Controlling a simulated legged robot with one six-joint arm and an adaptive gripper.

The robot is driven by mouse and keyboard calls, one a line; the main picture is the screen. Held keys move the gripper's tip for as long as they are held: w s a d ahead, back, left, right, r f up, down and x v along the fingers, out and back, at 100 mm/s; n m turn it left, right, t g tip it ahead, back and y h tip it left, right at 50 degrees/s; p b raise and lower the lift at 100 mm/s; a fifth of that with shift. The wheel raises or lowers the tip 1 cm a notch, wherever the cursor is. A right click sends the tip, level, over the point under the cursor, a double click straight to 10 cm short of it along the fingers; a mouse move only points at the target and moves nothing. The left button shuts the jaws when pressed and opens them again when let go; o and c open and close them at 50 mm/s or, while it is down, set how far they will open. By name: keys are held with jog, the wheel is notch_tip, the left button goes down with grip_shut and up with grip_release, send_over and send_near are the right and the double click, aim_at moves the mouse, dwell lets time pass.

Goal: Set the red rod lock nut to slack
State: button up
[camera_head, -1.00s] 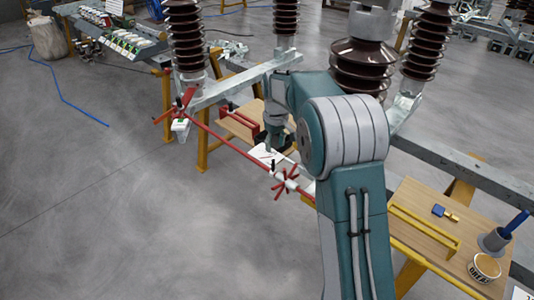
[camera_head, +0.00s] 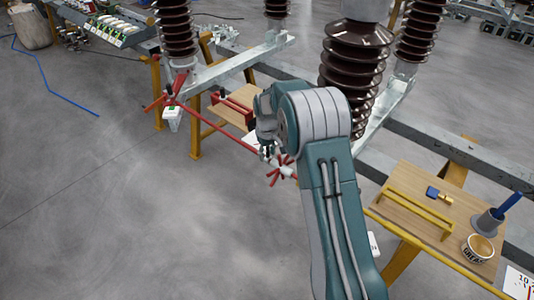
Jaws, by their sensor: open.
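The red rod (camera_head: 228,135) runs slantwise from a fitting with red spokes (camera_head: 169,98) at the upper left to a red-spoked hub with a pale middle (camera_head: 283,169) near the centre. Which spoked part is the lock nut, and how it is set, I cannot tell at this size. My gripper (camera_head: 267,156) is open and points down, beside the near hub on its left and close to the rod. Whether it touches either is unclear. My arm hides the rod's right end.
Brown ribbed insulators (camera_head: 353,72) stand behind on grey steel beams (camera_head: 232,65).

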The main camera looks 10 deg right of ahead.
jog(key=shift+d, duration=0.1)
grip_shut()
jog(key=shift+f, duration=0.1)
jog(key=shift+s+f, duration=0.1)
jog(key=shift+s, duration=0.05)
jog(key=shift+h, duration=0.3)
jog(key=shift+s+a+f+t+h, duration=0.1)
jog(key=shift+s+a+t+h, duration=0.15)
jog(key=shift+t+h, duration=0.3)
jog(key=shift+s+a+f+t+h, duration=0.15)
jog(key=shift+a+t+h, duration=0.1)
jog(key=shift+t+h, duration=0.3)
jog(key=shift+s+a+f+t+h, duration=0.15)
jog(key=shift+t+h, duration=0.35)
jog(key=shift+h, duration=0.25)
jog(key=shift+s+a+t+h, duration=0.1)
jog(key=shift+t+h, duration=0.4)
jog(key=shift+h, duration=0.2)
jog(key=shift+s+a+f+t+h, duration=0.15)
jog(key=shift+t+h, duration=0.35)
jog(key=shift+h, duration=0.25)
